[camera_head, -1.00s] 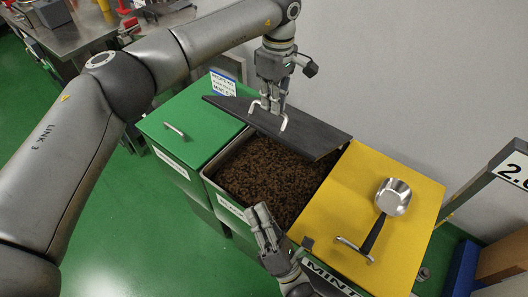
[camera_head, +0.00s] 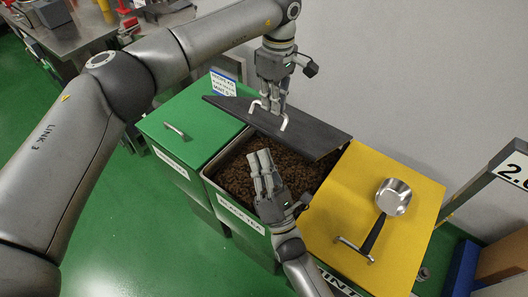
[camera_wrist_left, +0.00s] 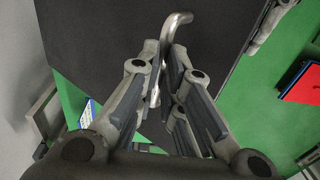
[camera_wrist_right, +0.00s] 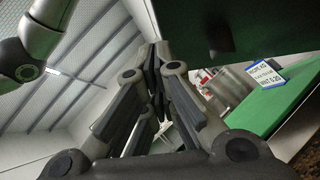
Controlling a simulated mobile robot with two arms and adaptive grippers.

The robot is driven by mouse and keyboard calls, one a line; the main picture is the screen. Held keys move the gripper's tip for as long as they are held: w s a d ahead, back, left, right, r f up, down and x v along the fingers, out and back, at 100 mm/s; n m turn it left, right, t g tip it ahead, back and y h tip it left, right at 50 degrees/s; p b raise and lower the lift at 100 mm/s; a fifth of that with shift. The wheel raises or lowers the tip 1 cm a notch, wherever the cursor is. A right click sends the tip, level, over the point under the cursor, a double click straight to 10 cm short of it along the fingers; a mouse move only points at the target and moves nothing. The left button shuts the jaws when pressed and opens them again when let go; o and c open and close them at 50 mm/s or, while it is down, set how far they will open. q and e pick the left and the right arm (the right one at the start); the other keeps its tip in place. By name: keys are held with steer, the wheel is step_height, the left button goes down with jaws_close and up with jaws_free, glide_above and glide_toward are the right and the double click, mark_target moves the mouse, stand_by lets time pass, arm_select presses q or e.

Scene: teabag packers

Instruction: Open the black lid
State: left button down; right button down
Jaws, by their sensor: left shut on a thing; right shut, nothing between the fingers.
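The black lid (camera_head: 315,134) is tilted up over the back of the middle bin, whose dark tea (camera_head: 238,180) shows in front of it. My left gripper (camera_head: 273,106) is shut on the lid's metal handle (camera_head: 285,122). The handle (camera_wrist_left: 176,24) also shows between the fingers in the left wrist view, with the black lid (camera_wrist_left: 105,35) behind it. My right gripper (camera_head: 262,156) is shut and empty. In the head view it appears over the open bin, in front of the lid. In the right wrist view its fingers (camera_wrist_right: 158,60) are together.
A green lid (camera_head: 200,120) with a handle covers the left bin. A yellow lid (camera_head: 345,205) covers the right bin, with a metal scoop (camera_head: 394,197) lying on it. A grey wall (camera_head: 400,70) stands behind. A metal table (camera_head: 70,38) is at the far left.

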mark_target(270, 137)
arm_select(q)
steer(key=shift+d+f, duration=0.15)
arm_select(e)
steer(key=shift+w+d+r, duration=0.2)
steer(key=shift+w+r, duration=0.05)
steer(key=shift+r, duration=0.15)
steer(key=shift+w+d+r, duration=0.2)
steer(key=shift+r, duration=0.2)
arm_select(q)
steer(key=shift+f, duration=0.1)
arm_select(e)
steer(key=shift+w+d+r, duration=0.3)
steer(key=shift+w+r, duration=0.05)
steer(key=shift+r, duration=0.35)
steer(key=shift+w+d+r, duration=0.25)
steer(key=shift+w+r, duration=0.05)
steer(key=shift+r, duration=0.4)
arm_select(q)
steer(key=c, duration=1.9)
jaws_free()
steer(key=o, duration=0.4)
steer(key=shift+w+d+f, duration=0.2)
steer(key=shift+w, duration=0.15)
arm_select(e)
steer(key=shift+w+d+f, duration=0.25)
steer(key=shift+w, duration=0.1)
arm_select(q)
steer(key=shift+r, duration=0.1)
